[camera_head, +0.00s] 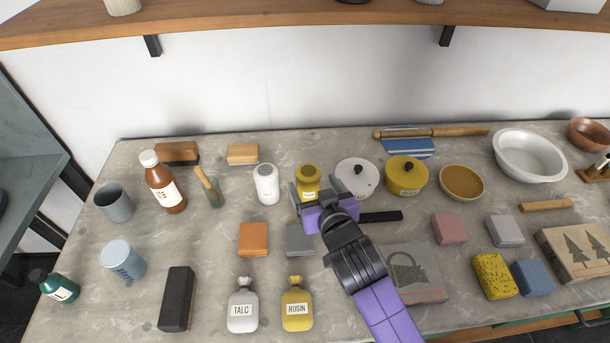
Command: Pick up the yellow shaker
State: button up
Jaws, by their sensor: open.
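The yellow shaker (308,178) stands upright on the grey table, with a dark perforated top and a small label. My gripper (314,194) is open, with its fingers reaching toward the shaker from the front. One finger shows at the left of the shaker and the other at its right. The gripper's purple body hides the shaker's lower front. I cannot tell whether the fingers touch it.
A white shaker (266,184) stands close on the left. A white lidded pot (356,177) and a yellow lidded pot (406,177) stand on the right. Orange (253,240) and grey (299,239) blocks lie in front. A wooden shelf (290,24) runs above.

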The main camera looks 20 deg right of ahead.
jog(key=shift+p+x, duration=0.7)
jog(key=shift+x, duration=2.9)
jog(key=shift+a+r, duration=0.1)
jog(key=shift+a, duration=0.1)
jog(key=c, duration=1.6)
jog(key=shift+r, duration=0.15)
notch_tip(320, 180, up, 20)
jog(key=shift+f, duration=0.1)
